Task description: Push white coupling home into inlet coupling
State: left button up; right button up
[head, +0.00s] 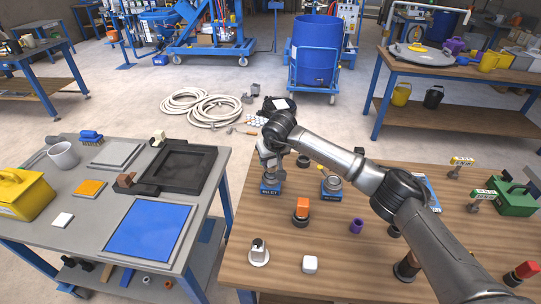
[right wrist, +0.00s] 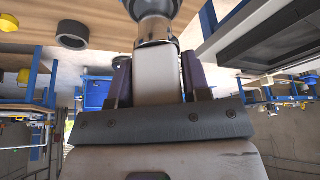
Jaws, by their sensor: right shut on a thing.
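My right gripper (head: 270,162) is over the left back part of the wooden table, at a metal coupling on a blue labelled base (head: 270,188), which looks like the inlet coupling. In the right wrist view my right gripper (right wrist: 155,85) is shut on the white coupling (right wrist: 155,72), a pale block between its two dark fingers. The block's far end meets the metal ring of the inlet coupling (right wrist: 155,30). How deep it sits inside is hidden. In the head view the gripper hides the white coupling. My left gripper is not in view.
A second metal coupling on a blue base (head: 332,186) stands to the right. An orange-topped part (head: 302,208), a white-based fitting (head: 259,252), a white cube (head: 310,264) and a purple cup (head: 356,226) stand nearer. A dark ring (head: 303,161) lies behind. A gap separates the grey table (head: 75,225).

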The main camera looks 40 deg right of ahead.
aim_at(270, 164)
dwell(0.9)
jog(key=shift+p, duration=0.3)
dwell(0.4)
dwell(0.7)
jog(key=shift+p, duration=0.5)
jog(key=shift+f, duration=0.1)
jog(key=shift+f+b, duration=0.35)
jog(key=shift+f, duration=0.45)
jog(key=shift+f+b, duration=0.3)
jog(key=shift+f, duration=0.4)
